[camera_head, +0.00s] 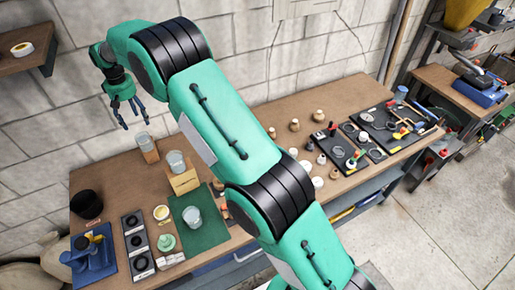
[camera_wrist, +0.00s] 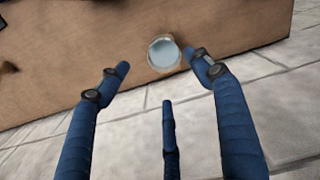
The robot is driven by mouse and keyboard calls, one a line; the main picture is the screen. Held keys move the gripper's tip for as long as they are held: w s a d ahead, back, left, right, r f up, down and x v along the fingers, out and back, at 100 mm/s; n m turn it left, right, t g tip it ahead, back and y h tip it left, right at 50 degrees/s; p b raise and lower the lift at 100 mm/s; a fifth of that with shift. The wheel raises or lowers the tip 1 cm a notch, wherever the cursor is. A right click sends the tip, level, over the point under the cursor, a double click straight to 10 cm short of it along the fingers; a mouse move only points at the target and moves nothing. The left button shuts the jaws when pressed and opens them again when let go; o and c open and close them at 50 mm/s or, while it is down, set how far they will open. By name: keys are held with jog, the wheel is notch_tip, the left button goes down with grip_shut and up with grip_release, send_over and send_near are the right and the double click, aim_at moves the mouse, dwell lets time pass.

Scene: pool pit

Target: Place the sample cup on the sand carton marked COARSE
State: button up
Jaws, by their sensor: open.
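Three clear cups with greyish contents show in the head view. One cup (camera_head: 192,216) stands on the green mat (camera_head: 212,236). Another cup (camera_head: 176,161) stands on a tan carton (camera_head: 184,182), and a third cup (camera_head: 144,140) stands on a carton (camera_head: 151,156) behind, near the wall. No carton marking is readable. My gripper (camera_head: 131,122) is open and empty, pointing down above and a little left of the rear cup. In the wrist view one round cup (camera_wrist: 164,53) shows just beyond the spread blue fingers (camera_wrist: 160,76); which cup it is, I cannot tell.
A black bowl (camera_head: 87,205), a blue holder (camera_head: 92,255) and a black strip with round pieces (camera_head: 138,245) lie at the left of the bench. Jars, weights and tool trays (camera_head: 360,140) fill the right. The block wall (camera_head: 50,130) is close behind my gripper.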

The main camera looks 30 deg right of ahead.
jog(key=s+d+r+m+t, duration=0.1)
jog(key=s+d+r, duration=0.8)
jog(key=s+r, duration=0.35)
jog(key=s+d+r+m+t, duration=0.1)
jog(key=s+d+r+t, duration=0.1)
jog(key=s+d+r, duration=0.85)
jog(key=s+d+r+m+t, duration=0.1)
jog(key=s+d+r, duration=0.2)
jog(key=s, duration=0.6)
jog(key=s+d+r, duration=0.2)
jog(key=s+r, duration=0.1)
jog(key=s, duration=0.6)
jog(key=s+d+f, duration=0.2)
jog(key=s+f, duration=0.1)
jog(key=s, duration=0.5)
jog(key=s+d+f+m+t, duration=0.1)
jog(key=s+f, duration=0.2)
jog(key=s, duration=0.5)
jog(key=shift+d, duration=0.35)
jog(key=shift+f, duration=0.1)
notch_tip(320, 180, down, 6)
jog(key=b, duration=0.6)
jog(key=shift+f, duration=0.15)
